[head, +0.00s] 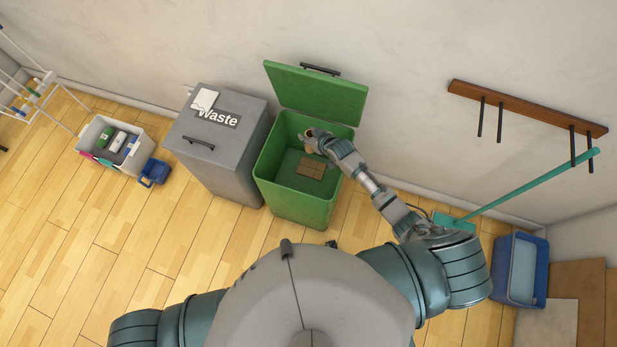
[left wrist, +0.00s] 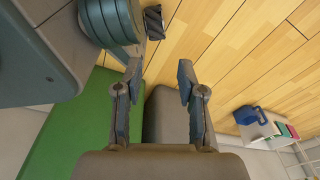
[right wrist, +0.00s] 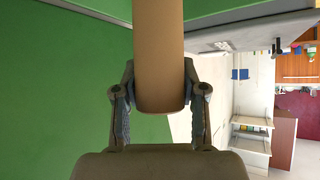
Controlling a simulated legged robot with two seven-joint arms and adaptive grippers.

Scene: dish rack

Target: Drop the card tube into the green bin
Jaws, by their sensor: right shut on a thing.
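The green bin (head: 296,205) stands against the wall with its lid (head: 315,93) raised. My right gripper (head: 308,140) is over the bin's opening. In the right wrist view, my right gripper (right wrist: 160,85) is shut on the card tube (right wrist: 159,50), a plain tan cylinder between its fingers. In the head view the tube is mostly hidden by the gripper. Green bin surface (right wrist: 55,90) fills the left of that view. My left gripper (left wrist: 159,85) is open and empty in its wrist view, and out of sight in the head view.
A flat brown cardboard piece (head: 311,169) lies inside the green bin. The closed grey waste bin (head: 222,150) stands just left of it. A white crate (head: 92,132), blue bucket (head: 154,172), teal broom (head: 530,183) and blue tub (head: 541,270) stand around. Floor in front is clear.

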